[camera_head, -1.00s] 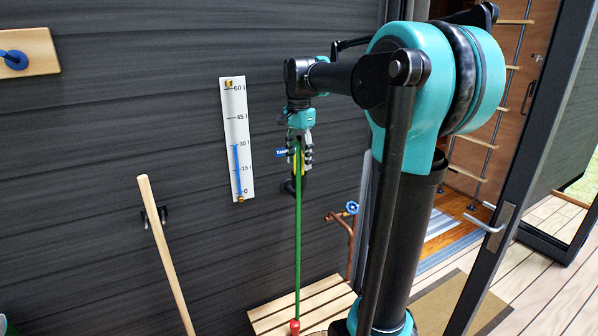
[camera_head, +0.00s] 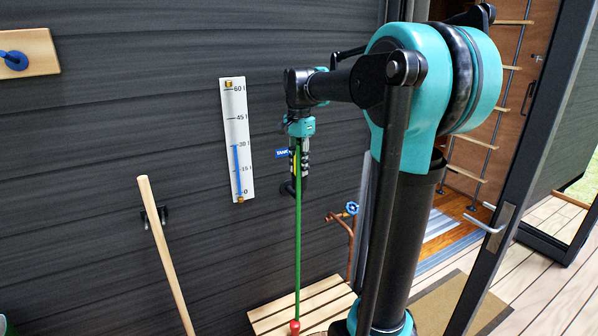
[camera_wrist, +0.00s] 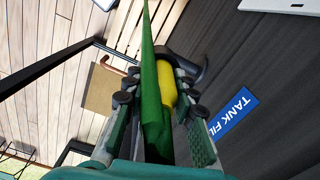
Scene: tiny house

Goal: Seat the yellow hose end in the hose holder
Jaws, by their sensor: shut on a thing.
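My gripper (camera_head: 299,174) points down in front of the dark wall and is shut on the yellow hose end (camera_head: 293,161). In the wrist view my gripper (camera_wrist: 160,92) has its fingers on both sides of the yellow hose end (camera_wrist: 167,90). The green hose (camera_wrist: 150,85) runs close beside it, between the fingers, and partly hides it. In the head view the green hose (camera_head: 298,240) hangs straight down. The black hose holder (camera_head: 287,188) sticks out from the wall just below the fingers; in the wrist view it (camera_wrist: 192,62) curves beside the yellow end. I cannot tell whether they touch.
A blue sign (camera_head: 282,153) is on the wall beside my gripper. A white level gauge (camera_head: 238,140) is to its left. A copper pipe with a blue valve (camera_head: 351,208) is at the right. A slatted wooden platform (camera_head: 275,318) and a leaning wooden handle (camera_head: 163,245) are below.

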